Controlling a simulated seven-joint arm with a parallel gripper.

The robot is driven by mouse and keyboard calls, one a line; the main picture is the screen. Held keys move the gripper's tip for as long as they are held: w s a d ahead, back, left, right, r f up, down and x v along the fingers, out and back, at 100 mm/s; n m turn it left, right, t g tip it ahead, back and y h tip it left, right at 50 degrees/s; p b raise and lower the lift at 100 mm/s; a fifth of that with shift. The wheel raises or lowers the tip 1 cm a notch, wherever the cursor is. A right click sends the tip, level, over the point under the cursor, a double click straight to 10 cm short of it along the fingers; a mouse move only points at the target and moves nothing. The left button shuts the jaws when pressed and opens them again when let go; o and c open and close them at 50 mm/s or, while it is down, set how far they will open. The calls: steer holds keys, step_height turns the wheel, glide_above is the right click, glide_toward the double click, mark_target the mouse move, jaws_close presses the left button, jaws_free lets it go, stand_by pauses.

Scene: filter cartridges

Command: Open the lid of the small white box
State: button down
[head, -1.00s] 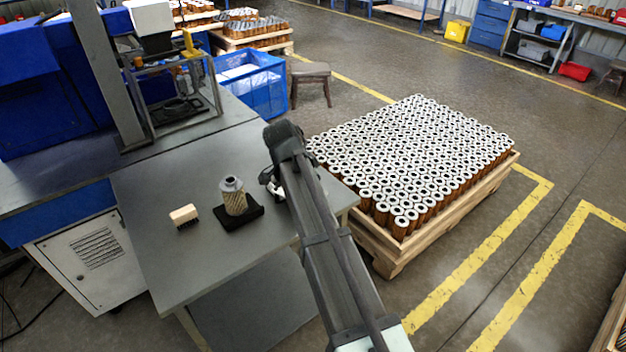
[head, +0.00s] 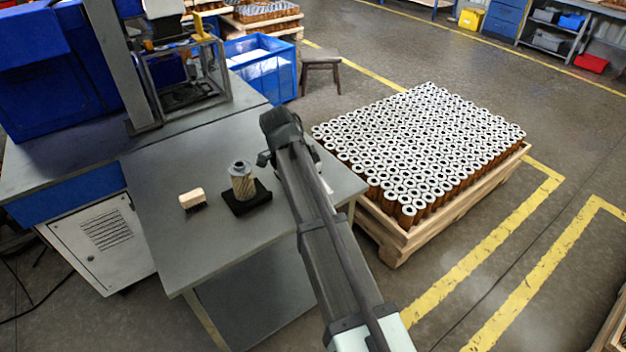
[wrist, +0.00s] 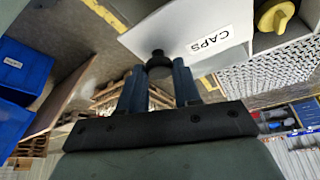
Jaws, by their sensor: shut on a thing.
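In the wrist view, my gripper (wrist: 158,88) has its two blue-grey fingers closed around a dark round knob (wrist: 157,56). The knob sits at the near edge of a white panel labelled "CAPS" (wrist: 190,25), which looks like the small white box's lid, tilted. Beside the panel, white walls (wrist: 285,42) surround a yellow cap (wrist: 274,15), so the inside is at least partly visible. How far the lid stands open is hard to tell. In the head view, my gripper (head: 265,158) is over the right part of the table, and my arm hides most of the box.
A filter cartridge (head: 242,183) stands on a black base (head: 248,203) left of my gripper. A brush (head: 192,199) lies further left on the grey table (head: 200,245). A pallet crate (head: 400,243) packed with cartridges stands beyond the table's right edge.

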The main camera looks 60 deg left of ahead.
steer(key=c, duration=0.8)
jaws_free()
steer(key=v, duration=1.3)
steer(key=shift+s+r, duration=0.1)
steer(key=shift+r, duration=0.35)
steer(key=shift+f, duration=0.1)
